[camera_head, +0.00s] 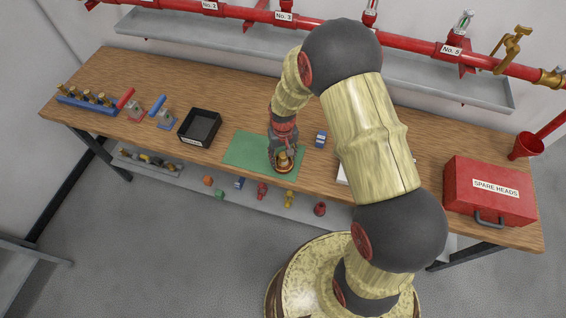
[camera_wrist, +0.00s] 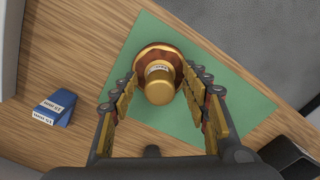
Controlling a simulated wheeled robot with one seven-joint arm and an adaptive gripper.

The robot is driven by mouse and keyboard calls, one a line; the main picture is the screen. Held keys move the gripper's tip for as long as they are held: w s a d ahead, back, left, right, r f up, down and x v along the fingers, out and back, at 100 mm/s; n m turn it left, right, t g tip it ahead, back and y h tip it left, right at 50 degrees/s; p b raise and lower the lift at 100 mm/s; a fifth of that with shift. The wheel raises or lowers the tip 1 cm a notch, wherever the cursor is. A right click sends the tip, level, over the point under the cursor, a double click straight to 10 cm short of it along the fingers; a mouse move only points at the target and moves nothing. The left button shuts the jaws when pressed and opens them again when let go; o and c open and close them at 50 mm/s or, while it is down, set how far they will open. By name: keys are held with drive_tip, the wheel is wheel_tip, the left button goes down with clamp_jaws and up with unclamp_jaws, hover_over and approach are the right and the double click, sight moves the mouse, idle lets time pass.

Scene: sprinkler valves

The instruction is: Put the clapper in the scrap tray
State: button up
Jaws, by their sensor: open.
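The brass piece that I take for the clapper (camera_wrist: 160,88) stands on the green mat (camera_wrist: 235,75). It has a round knob with a small white label above a wider copper-coloured disc. In the head view the clapper (camera_head: 284,166) is partly covered by my gripper (camera_head: 283,153). In the wrist view the fingers of my gripper (camera_wrist: 161,82) are open on either side of the knob; I cannot tell whether they touch it. The black open tray (camera_head: 200,127), likely the scrap tray, stands left of the mat and looks empty. Its label is too small to read.
A blue labelled block (camera_head: 321,139) stands right of the mat. A red SPARE HEADS box (camera_head: 490,190) is at the right end of the bench. Blue- and red-handled tools (camera_head: 160,112) and a blue rack (camera_head: 87,99) are at the left. Red pipes (camera_head: 395,40) run behind.

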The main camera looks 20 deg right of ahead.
drive_tip(key=shift+f, duration=0.2)
drive_tip(key=shift+c, duration=1.3)
clamp_jaws()
drive_tip(key=shift+r, duration=0.1)
